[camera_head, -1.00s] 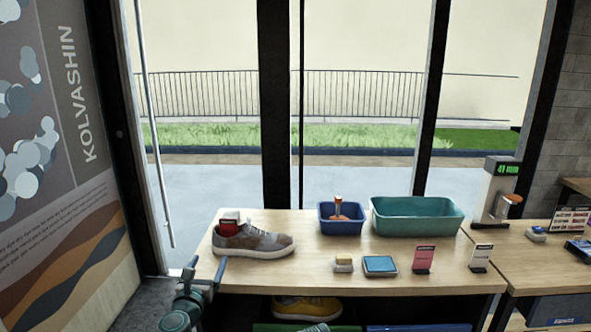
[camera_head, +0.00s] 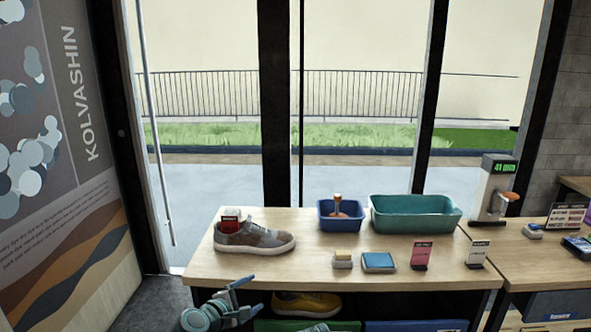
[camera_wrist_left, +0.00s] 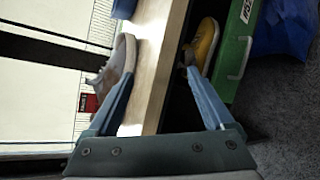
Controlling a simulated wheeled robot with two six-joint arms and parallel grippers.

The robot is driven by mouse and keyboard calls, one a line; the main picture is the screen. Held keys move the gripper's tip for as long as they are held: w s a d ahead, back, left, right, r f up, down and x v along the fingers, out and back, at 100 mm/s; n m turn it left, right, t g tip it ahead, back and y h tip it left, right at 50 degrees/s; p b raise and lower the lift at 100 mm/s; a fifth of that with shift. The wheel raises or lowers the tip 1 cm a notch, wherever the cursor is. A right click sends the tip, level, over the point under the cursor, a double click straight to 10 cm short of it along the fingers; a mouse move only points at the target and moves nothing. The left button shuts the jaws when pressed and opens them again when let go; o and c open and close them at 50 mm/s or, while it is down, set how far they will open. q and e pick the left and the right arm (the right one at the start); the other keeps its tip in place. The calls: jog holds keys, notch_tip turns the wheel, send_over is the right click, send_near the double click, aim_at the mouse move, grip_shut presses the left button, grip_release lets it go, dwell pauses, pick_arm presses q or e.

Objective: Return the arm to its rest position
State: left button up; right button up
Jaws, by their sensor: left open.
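My left gripper (camera_head: 246,299) is open and empty, low in front of the table's front edge at the left in the head view. Its two fingers also show spread apart in the left wrist view (camera_wrist_left: 155,95), with nothing between them but the table edge beyond. A grey and brown sneaker (camera_head: 254,238) stands on the wooden table (camera_head: 300,268), with a red item (camera_head: 230,224) at its heel. The sneaker also shows in the left wrist view (camera_wrist_left: 112,68). My right gripper is not in view.
The table holds a blue bin (camera_head: 340,216), a teal bin (camera_head: 415,213), a small brush (camera_head: 342,260), a blue pad (camera_head: 379,261) and two small signs (camera_head: 421,255). A yellow shoe (camera_head: 307,304) sits on the shelf below. Floor at the left (camera_head: 150,303) is clear.

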pick_arm(q)
jog(key=s+d+f+m+g, duration=0.2)
jog(key=s+f+m+g, duration=0.3)
jog(key=f+m, duration=0.25)
jog(key=s+a+f+m+g+y, duration=0.7)
jog(key=s+m, duration=0.4)
jog(key=s+d+m, duration=0.4)
jog(key=s+d, duration=0.1)
jog(key=d, duration=0.6)
notch_tip(320, 180, up, 13)
jog(key=p, duration=1.2)
jog(key=shift+s+a+g+y+p, duration=0.15)
jog(key=shift+s+g+y+p, duration=0.15)
jog(key=shift+y+p, duration=0.1)
